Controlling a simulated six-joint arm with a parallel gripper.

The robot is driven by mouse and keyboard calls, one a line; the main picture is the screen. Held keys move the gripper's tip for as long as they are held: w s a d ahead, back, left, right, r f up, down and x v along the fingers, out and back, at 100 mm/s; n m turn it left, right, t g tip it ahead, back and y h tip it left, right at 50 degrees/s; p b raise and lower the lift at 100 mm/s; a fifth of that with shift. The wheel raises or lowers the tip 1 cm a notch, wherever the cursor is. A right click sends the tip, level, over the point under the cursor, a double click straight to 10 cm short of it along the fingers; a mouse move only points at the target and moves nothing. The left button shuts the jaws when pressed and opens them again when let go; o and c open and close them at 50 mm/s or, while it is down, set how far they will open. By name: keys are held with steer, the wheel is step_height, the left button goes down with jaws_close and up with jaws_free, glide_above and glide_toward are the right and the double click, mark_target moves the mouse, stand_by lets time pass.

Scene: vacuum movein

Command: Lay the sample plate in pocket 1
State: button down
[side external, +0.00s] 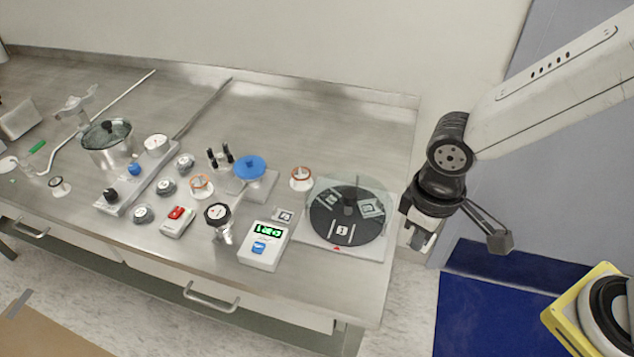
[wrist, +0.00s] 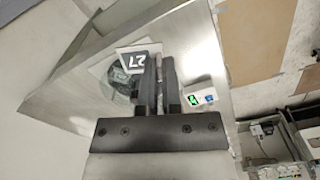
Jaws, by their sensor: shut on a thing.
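My gripper (side external: 418,238) hangs just right of the bench's right edge, beside the turntable. In the wrist view, its two dark fingers (wrist: 159,65) are close together. A pale, flat piece with a black-and-white mark, apparently the sample plate (wrist: 136,58), shows at the left finger and is partly hidden by it. The black round turntable (side external: 347,229) sits on a pale base under a clear cover. Several black-and-white marks show on it, and a red triangle lies at its front. I cannot tell which pocket is number 1.
A white box with a green display (side external: 265,247) stands left of the turntable. A blue-topped device (side external: 250,166), orange-ringed pieces (side external: 301,178) and a black-topped knob (side external: 218,214) crowd the bench further left. The back of the bench (side external: 300,115) is clear.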

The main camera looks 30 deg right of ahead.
steer(key=shift+w+d+r+n, duration=0.2)
steer(key=shift+w+n, duration=0.25)
steer(key=shift+n, duration=0.6)
steer(key=shift+w+d+r+n, duration=0.1)
steer(key=shift+w+d+n, duration=0.3)
steer(key=shift+n, duration=0.65)
steer(key=shift+a, duration=0.1)
steer(key=shift+w, duration=0.1)
steer(key=w+a+f, duration=0.3)
steer(key=w+f, duration=0.1)
steer(key=w, duration=0.4)
glide_toward(340, 237)
steer(key=shift+s+d+f, duration=0.3)
steer(key=shift+s+f, duration=0.5)
steer(key=shift+w+a+f, duration=0.25)
steer(key=shift+w+f, duration=0.3)
steer(key=shift+f, duration=0.1)
steer(key=shift+w+a+f, duration=0.1)
steer(key=shift+w+f, duration=0.15)
steer(key=shift+f, duration=1.6)
